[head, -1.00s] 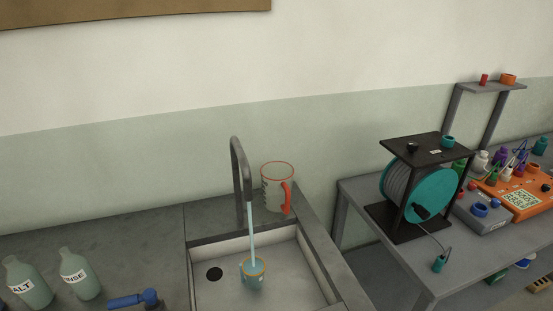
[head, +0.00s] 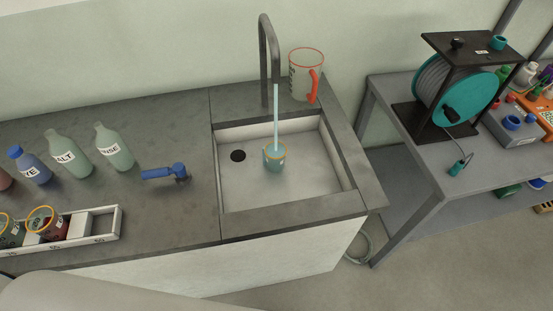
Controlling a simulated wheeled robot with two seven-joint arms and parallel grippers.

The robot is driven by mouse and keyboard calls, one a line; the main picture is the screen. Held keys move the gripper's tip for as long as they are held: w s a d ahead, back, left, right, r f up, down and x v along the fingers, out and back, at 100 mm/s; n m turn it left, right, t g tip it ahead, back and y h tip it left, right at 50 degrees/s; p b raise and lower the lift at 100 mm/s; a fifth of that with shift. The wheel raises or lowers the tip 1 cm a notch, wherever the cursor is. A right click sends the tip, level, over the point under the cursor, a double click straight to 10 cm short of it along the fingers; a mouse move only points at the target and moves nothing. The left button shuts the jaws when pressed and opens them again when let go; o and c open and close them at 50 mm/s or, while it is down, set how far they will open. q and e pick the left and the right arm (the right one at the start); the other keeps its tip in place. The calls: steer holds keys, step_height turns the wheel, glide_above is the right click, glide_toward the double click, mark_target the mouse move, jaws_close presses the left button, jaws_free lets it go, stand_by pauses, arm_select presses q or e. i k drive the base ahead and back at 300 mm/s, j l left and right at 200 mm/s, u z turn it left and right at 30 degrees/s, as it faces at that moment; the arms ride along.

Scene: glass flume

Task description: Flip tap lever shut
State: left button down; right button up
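The blue tap lever (head: 163,172) sits on the grey counter left of the sink (head: 300,208). Its handle points left, away from its round pivot. The grey gooseneck tap (head: 264,62) stands behind the sink. A pale blue stream of water (head: 276,118) runs from it into a small teal cup with an orange rim (head: 274,158) in the basin. Neither gripper is in view. A pale rounded shape at the lower left may be part of my arm.
A clear jug with red rim and handle (head: 306,75) stands behind the sink. Labelled bottles (head: 113,147) stand left of the lever. A white rack (head: 93,236) with orange-rimmed cups lies at the counter's front left. A cable reel (head: 459,85) stands on the right table. Counter around the lever is clear.

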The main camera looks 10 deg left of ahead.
mark_target(179, 168)
steer(key=k+u, duration=0.1)
steer(key=u, duration=1.1)
steer(key=k+j+z, duration=0.1)
steer(key=z, duration=0.35)
steer(key=j, duration=0.1)
